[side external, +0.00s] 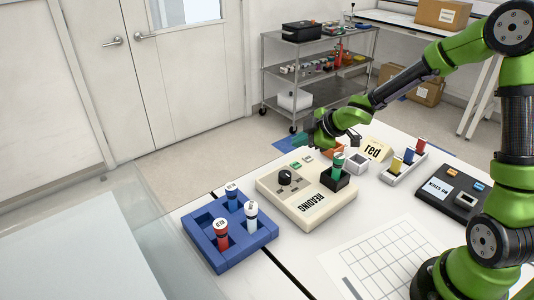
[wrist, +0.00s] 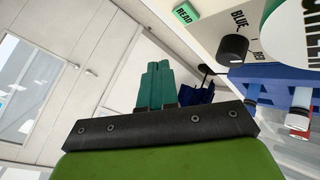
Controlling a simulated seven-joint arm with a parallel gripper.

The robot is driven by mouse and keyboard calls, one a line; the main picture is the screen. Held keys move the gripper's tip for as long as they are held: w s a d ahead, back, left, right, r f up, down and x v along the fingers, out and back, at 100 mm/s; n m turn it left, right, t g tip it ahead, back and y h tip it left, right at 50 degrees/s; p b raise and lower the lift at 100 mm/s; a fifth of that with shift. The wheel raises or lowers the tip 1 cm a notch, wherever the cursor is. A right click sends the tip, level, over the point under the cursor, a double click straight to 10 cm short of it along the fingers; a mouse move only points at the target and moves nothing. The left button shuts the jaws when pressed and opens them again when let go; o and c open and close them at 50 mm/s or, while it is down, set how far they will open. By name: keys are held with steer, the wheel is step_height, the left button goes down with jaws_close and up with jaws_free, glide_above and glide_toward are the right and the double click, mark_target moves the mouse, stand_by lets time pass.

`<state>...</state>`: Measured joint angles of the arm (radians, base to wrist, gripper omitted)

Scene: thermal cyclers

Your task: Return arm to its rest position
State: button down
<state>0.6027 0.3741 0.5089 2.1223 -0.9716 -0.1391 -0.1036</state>
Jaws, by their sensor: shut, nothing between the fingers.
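My green arm reaches in from the right, and my gripper (side external: 310,140) is over the far side of the table, beyond the reading device (side external: 318,208). In the wrist view the teal fingers of my gripper (wrist: 158,68) are together with nothing between them. The cream device has a black knob (side external: 286,177) and a black socket with a green tube (side external: 338,164) upright in it. In the wrist view the knob (wrist: 233,48) and green READ button (wrist: 185,12) are at the upper right, apart from the fingers.
A blue rack (side external: 259,240) holding several capped tubes stands front left. A grid sheet (side external: 385,262) lies in front. A wheeled shelf (side external: 318,72) stands behind.

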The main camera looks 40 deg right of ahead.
steer(key=shift+r, duration=0.1)
steer(key=s+d+r+m+g+h, duration=0.1)
steer(key=s+r+m+h, duration=0.3)
steer(key=s+r+m, duration=0.65)
steer(key=s+a+r+m+y, duration=0.1)
steer(key=s+a+m+y, duration=0.1)
steer(key=s, duration=0.5)
steer(key=s+a+r+m+y, duration=0.2)
steer(key=s+a+m, duration=0.1)
steer(key=s, duration=0.4)
steer(key=shift+a+g, duration=0.4)
steer(key=shift+a, duration=0.5)
stand_by(4.5)
